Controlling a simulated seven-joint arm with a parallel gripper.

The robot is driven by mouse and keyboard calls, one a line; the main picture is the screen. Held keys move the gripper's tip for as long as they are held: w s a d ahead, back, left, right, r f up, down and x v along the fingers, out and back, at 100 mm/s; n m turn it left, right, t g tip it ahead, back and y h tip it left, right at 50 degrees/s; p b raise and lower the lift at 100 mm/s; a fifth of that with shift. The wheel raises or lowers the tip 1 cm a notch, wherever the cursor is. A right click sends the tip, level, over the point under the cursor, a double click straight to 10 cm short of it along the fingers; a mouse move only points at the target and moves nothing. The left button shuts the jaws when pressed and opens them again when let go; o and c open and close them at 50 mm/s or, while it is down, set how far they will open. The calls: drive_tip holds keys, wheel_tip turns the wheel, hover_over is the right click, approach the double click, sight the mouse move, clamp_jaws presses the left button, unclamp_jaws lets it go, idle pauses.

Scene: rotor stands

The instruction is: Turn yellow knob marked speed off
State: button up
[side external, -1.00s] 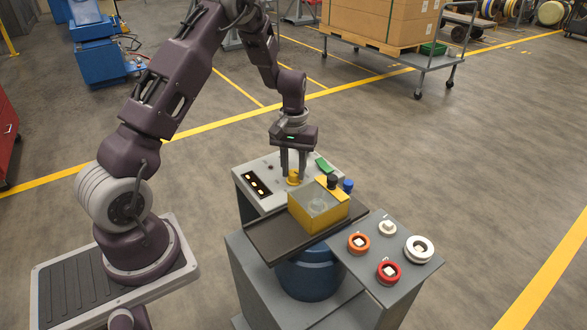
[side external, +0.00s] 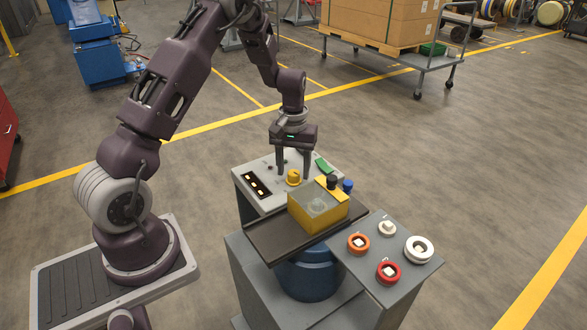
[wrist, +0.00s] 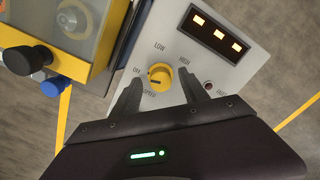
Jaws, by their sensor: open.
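The yellow knob (side external: 293,177) stands on the grey control panel (side external: 322,163). In the wrist view the knob (wrist: 160,77) sits by the printed words OFF, LOW, HIGH and SPEED. A small dark mark shows on the knob's left part, on the side of OFF and SPEED; its exact aim is hard to tell. My gripper (side external: 293,171) is open above the panel, pointing down. In the wrist view my gripper (wrist: 160,80) has one finger on each side of the knob, with gaps between them and it.
A black display (wrist: 216,34) on the panel has three lit windows. A yellow box (side external: 318,213) with a clear top stands close in front, with a black knob (side external: 332,182) and a blue knob (side external: 347,186) beside it. A lower panel (side external: 372,278) carries several round controls.

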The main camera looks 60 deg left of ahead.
sight(293, 173)
wheel_tip(293, 173, up, 7)
drive_tip(key=shift+f, duration=0.1)
drive_tip(key=s+d+r+m+t, duration=0.1)
drive_tip(key=s+d+r+m, duration=0.1)
drive_tip(key=s+d+r, duration=0.35)
drive_tip(key=s+d+r+m+t, duration=0.25)
drive_tip(key=d+r, duration=0.35)
drive_tip(key=r, duration=0.4)
drive_tip(key=s+d+r+m+t, duration=0.1)
drive_tip(key=s+d+m, duration=0.1)
drive_tip(key=s, duration=0.6)
drive_tip(key=s+d+r+m+t, duration=0.1)
drive_tip(key=s+d, duration=0.3)
drive_tip(key=s, duration=0.5)
drive_tip(key=shift+d+r+m, duration=0.15)
drive_tip(key=shift+d+m, duration=0.05)
drive_tip(key=shift+m, duration=0.25)
